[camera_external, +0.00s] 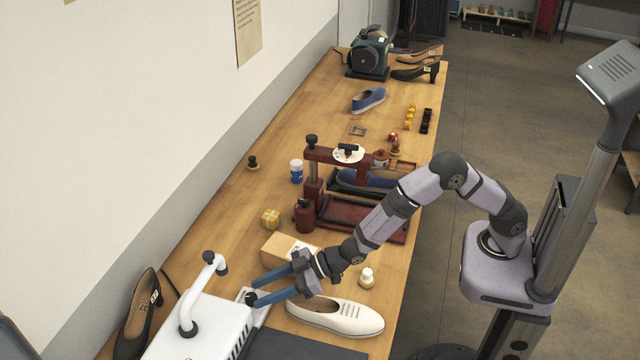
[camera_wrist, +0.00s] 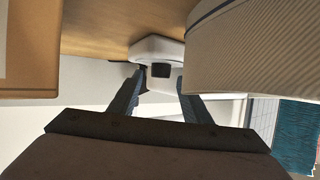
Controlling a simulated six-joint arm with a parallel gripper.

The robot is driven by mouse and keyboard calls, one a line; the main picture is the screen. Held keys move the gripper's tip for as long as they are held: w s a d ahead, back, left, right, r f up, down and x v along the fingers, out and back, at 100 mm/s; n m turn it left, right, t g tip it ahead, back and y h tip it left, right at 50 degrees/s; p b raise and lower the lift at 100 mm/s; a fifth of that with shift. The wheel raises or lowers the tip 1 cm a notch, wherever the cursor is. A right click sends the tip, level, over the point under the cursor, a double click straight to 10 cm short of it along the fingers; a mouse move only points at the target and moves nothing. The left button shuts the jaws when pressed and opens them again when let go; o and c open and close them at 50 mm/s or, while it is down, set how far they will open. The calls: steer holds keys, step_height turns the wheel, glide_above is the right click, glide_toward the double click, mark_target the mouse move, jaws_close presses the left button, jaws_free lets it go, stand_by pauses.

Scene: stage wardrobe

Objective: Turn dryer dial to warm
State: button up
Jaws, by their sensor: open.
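The dryer (camera_external: 205,325) is a white box with a bent white pipe on top, at the lower left of the external view. A small pale panel (camera_external: 243,294) with a dark knob-like part (camera_external: 250,298), seemingly the dial, sits at its right end. My gripper (camera_external: 255,291) has its two blue fingers spread and pointing left at this panel, with nothing held. In the wrist view, the fingertips (camera_wrist: 163,76) reach toward a white rounded housing (camera_wrist: 155,48) with a dark square on it. Contact with the dial and its setting cannot be made out.
A white shoe (camera_external: 335,316) lies close beside my gripper, with a wooden block (camera_external: 283,248) behind it. A white-topped knob (camera_external: 367,277) and a dark red press (camera_external: 313,190) stand farther along the bench. A dark heeled shoe (camera_external: 138,312) is left of the dryer.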

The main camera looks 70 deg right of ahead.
steer(key=shift+x, duration=0.9)
steer(key=c, duration=1)
steer(key=shift+c, duration=0.2)
steer(key=shift+a+r+m+t+h+b, duration=0.15)
steer(key=shift+m+t+h+b, duration=0.25)
steer(key=shift+m+h, duration=0.3)
steer(key=o, duration=1)
steer(key=shift+o, duration=0.2)
steer(key=shift+s, duration=0.15)
